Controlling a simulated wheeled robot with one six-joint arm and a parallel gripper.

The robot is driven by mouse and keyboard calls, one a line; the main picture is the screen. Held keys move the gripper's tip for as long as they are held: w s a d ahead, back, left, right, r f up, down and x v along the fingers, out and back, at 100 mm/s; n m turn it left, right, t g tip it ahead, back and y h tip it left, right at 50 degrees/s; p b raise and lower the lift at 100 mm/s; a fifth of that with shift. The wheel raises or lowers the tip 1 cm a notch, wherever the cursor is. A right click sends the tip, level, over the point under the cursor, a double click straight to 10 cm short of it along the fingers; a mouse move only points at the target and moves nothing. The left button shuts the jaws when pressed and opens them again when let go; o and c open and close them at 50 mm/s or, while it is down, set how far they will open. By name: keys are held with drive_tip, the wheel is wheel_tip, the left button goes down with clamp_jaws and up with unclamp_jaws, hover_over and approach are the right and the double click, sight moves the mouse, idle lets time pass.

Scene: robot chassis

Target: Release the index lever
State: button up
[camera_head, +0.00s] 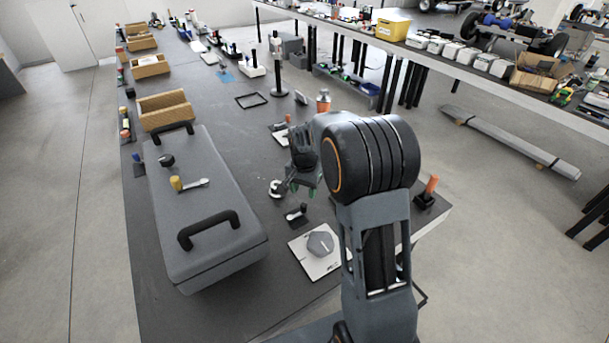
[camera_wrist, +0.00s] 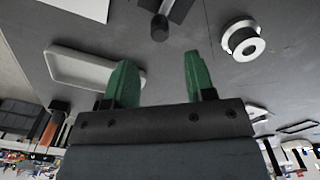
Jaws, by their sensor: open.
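My gripper (camera_head: 301,187) is open, with two green fingers apart and nothing between them. It hangs over the dark bench, to the right of a long grey case. The fingers also show in the wrist view (camera_wrist: 160,68). A lever with a yellow knob and a silver arm (camera_head: 194,183) lies on top of the grey case (camera_head: 222,218). A small black-knobbed lever on a plate (camera_head: 296,212) stands on the bench just below my gripper; a black knob on a stalk (camera_wrist: 160,27) shows ahead of the fingertips in the wrist view. I cannot tell which is the index lever.
The case has black handles (camera_head: 208,229) and a black knob (camera_head: 167,160). A pale plate with a grey hexagonal piece (camera_head: 320,243) lies near the front. A white ring-shaped part (camera_wrist: 243,41) is close to my gripper. Wooden trays (camera_head: 165,109) line the left edge.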

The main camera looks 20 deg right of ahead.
sight(304, 203)
wheel_tip(304, 203, up, 6)
idle(0.4)
idle(0.4)
drive_tip(key=s+a+r+n+t, duration=0.1)
drive_tip(key=s+r+n, duration=0.1)
drive_tip(key=s, duration=0.4)
drive_tip(key=s+a+r+n+t+p, duration=0.1)
drive_tip(key=s+a+r+n, duration=0.1)
drive_tip(key=s+n, duration=0.2)
drive_tip(key=s+a+r+n+t+p, duration=0.1)
drive_tip(key=s+r+n, duration=0.1)
drive_tip(key=s, duration=0.8)
drive_tip(key=shift+a+n+t, duration=0.25)
drive_tip(key=shift+n+t, duration=0.05)
drive_tip(key=shift+n, duration=0.2)
drive_tip(key=shift+c, duration=0.7)
drive_tip(key=shift+d, duration=0.1)
